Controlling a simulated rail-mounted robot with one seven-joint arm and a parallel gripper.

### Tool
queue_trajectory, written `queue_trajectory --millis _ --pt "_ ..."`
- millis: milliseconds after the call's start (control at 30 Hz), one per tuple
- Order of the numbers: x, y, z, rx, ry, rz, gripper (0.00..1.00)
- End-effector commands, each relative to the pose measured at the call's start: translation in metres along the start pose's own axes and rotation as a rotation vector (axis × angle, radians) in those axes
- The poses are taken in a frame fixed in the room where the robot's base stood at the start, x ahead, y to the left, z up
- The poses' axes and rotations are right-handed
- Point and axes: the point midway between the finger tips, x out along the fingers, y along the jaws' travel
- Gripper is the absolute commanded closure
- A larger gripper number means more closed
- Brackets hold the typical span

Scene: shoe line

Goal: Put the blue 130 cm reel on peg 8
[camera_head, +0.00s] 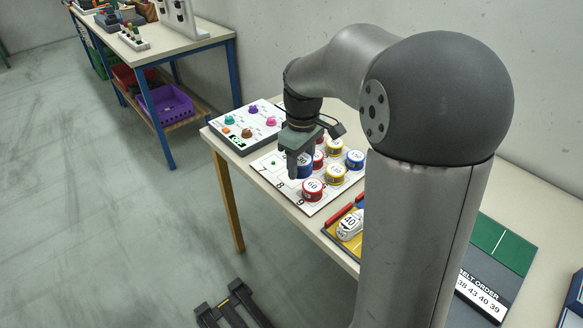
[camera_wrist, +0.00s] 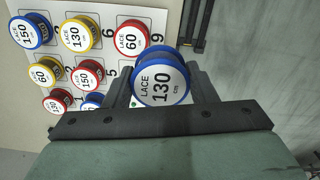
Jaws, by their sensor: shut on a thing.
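My gripper (camera_head: 299,172) is shut on the blue 130 cm reel (camera_head: 307,171). In the wrist view the reel (camera_wrist: 162,82) sits between the two fingers, its white "LACE 130 cm" face toward the camera. The white numbered board (camera_head: 268,181) lies below, with 7, 8 and 9 along its near edge. The gripper and reel are over the 8 part of the board. Peg 8 itself is hidden, and I cannot tell whether the reel touches it. A small green peg shows bare at 7 (camera_head: 275,162).
A red 60 cm reel (camera_head: 313,190) stands at 9, close beside my gripper. Yellow 130 (camera_head: 335,173), blue 150 (camera_head: 355,159) and other reels fill the farther pegs. A white board with coloured knobs (camera_head: 233,137) lies left; a shoe tray (camera_head: 345,246) lies right.

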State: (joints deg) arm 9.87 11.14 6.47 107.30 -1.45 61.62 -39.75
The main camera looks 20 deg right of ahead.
Motion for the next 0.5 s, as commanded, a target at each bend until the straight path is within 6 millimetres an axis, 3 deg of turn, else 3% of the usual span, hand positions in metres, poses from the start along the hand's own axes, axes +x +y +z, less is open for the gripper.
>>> queue_trajectory --millis 200,300,500 --pt "0.027 0.035 -0.042 0.0 -0.003 -0.004 0.71" --pt "0.048 0.045 -0.053 0.0 -0.003 -0.004 0.71" --pt "0.071 0.059 -0.069 -0.001 0.0 0.0 0.71"
